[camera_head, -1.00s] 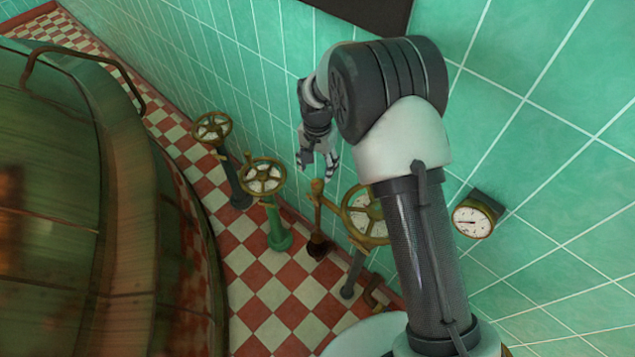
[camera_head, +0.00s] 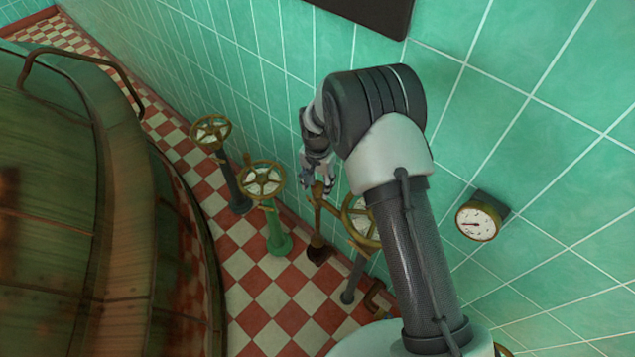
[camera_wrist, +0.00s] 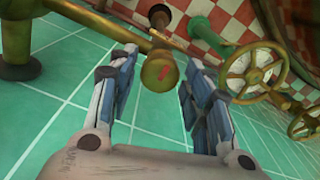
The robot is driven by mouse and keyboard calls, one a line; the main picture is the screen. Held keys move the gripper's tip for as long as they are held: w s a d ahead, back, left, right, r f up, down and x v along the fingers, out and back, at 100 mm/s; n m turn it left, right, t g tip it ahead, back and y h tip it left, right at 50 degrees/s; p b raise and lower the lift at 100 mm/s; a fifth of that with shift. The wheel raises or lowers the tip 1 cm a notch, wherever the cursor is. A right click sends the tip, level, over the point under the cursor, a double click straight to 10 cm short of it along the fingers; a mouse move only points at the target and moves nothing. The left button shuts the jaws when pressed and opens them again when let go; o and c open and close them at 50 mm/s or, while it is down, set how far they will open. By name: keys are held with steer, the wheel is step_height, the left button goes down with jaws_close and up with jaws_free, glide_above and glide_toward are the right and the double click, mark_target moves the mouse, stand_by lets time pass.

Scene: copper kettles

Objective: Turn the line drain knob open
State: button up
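The line drain knob appears to be the small brass knob (camera_head: 318,189) on top of a brown post by the wall. In the wrist view it is a round brass end (camera_wrist: 160,73) with a red mark on its face. My gripper (camera_head: 317,181) is at the top of this post, pointing down. In the wrist view my gripper (camera_wrist: 159,70) is open, with one finger on each side of the knob near the fingertips. I see gaps beside the knob and cannot tell of any contact.
A green-post handwheel (camera_head: 262,181) stands left of the knob, with another handwheel (camera_head: 211,132) behind it. A third handwheel (camera_head: 360,222) is close on the right, partly hidden by my arm. A gauge (camera_head: 478,220) is on the tiled wall. A large copper kettle (camera_head: 60,200) fills the left.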

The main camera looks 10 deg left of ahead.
steer(key=c, duration=0.7)
steer(key=shift+c, duration=0.2)
steer(key=shift+n, duration=0.3)
steer(key=n, duration=0.3)
steer(key=shift+n, duration=0.3)
steer(key=n, duration=0.4)
steer(key=shift+n, duration=0.3)
steer(key=n, duration=0.4)
steer(key=shift+n, duration=2.5)
